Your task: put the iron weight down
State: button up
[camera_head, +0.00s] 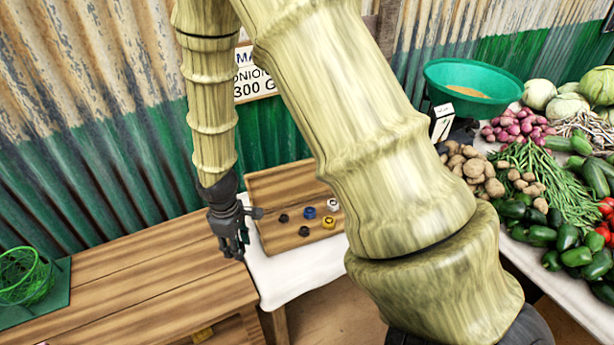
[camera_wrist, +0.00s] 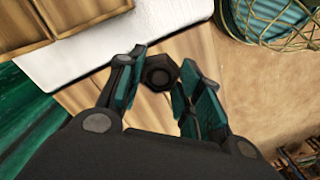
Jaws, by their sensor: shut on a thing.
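My gripper (camera_head: 231,238) hangs fingers-down near the right end of the wooden bench (camera_head: 130,275), beside the white cloth (camera_head: 292,275). In the wrist view, my gripper (camera_wrist: 160,78) is shut on the iron weight (camera_wrist: 159,73), a small dark hexagonal piece with a round recess in its top. It sits between the fingertips, with the wooden surface behind it. In the head view the held weight cannot be made out. How far it is above the wood is not clear.
A wooden tray (camera_head: 263,188) on the cloth holds several small weights: dark ones (camera_head: 304,231), a blue one (camera_head: 310,212), a white one and a yellow one (camera_head: 328,222). A green net basket (camera_head: 25,278) is at far left. Bare bench lies between. Vegetables and a green pan (camera_head: 472,85) are right.

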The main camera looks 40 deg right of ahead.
jog(key=s+d+f+n+b, duration=0.2)
jog(key=s+d+n+b, duration=0.2)
jog(key=s+n+b, duration=0.55)
jog(key=s+d+f+n+b, duration=0.2)
jog(key=s+d+n+b, duration=0.25)
jog(key=n, duration=1.05)
send_over(278, 240)
jog(key=shift+f, duration=0.75)
jog(key=shift+f+b, duration=0.3)
jog(key=shift+f, duration=1.45)
jog(key=o, duration=1)
jog(key=shift+f, duration=0.15)
jog(key=shift+c, duration=0.2)
notch_tip(278, 240, up, 12)
jog(key=p, duration=0.1)
jog(key=shift+r, duration=0.2)
